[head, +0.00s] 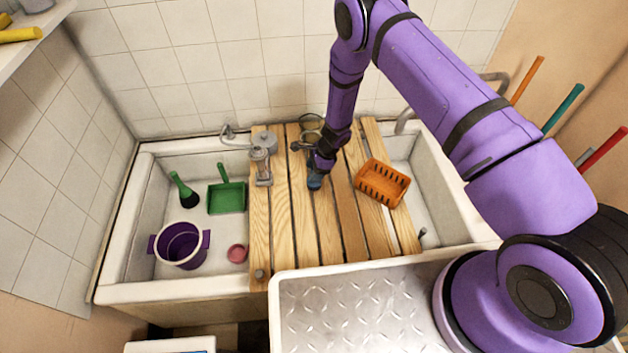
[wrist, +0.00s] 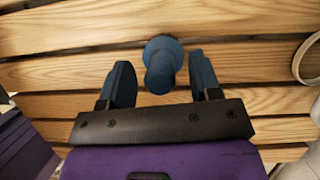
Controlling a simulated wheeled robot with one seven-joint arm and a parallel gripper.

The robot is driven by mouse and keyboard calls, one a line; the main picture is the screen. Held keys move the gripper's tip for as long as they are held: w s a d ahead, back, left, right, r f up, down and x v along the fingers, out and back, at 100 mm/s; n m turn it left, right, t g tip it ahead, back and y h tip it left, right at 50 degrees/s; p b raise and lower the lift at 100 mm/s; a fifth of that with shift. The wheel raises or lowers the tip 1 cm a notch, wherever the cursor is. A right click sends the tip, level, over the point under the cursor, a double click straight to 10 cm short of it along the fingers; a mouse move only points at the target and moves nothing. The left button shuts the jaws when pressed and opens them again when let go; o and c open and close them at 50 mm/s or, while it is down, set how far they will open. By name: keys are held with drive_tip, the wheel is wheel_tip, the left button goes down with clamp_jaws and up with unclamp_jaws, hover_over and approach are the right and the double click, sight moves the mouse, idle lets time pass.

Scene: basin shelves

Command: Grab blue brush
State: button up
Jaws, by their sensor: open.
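The blue brush (wrist: 161,71) stands on the wooden slats, its rounded handle pointing toward the wrist camera and its wider base at the slats. My gripper (wrist: 160,64) is open, with one dark finger on each side of the brush and a visible gap on both sides. In the head view my gripper (head: 318,169) reaches down over the middle slats, and a small blue part of the brush (head: 314,184) shows just below it. The rest of the brush is hidden there by my gripper.
An orange basket (head: 382,183) lies right of my gripper on the slats. A grey metal item (head: 262,168) stands to the left. The left basin holds a green brush (head: 186,191), green dustpan (head: 227,198), purple bucket (head: 180,245) and pink cup (head: 237,254).

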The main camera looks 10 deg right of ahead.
drive_tip(key=shift+x, duration=1)
drive_tip(key=c, duration=1)
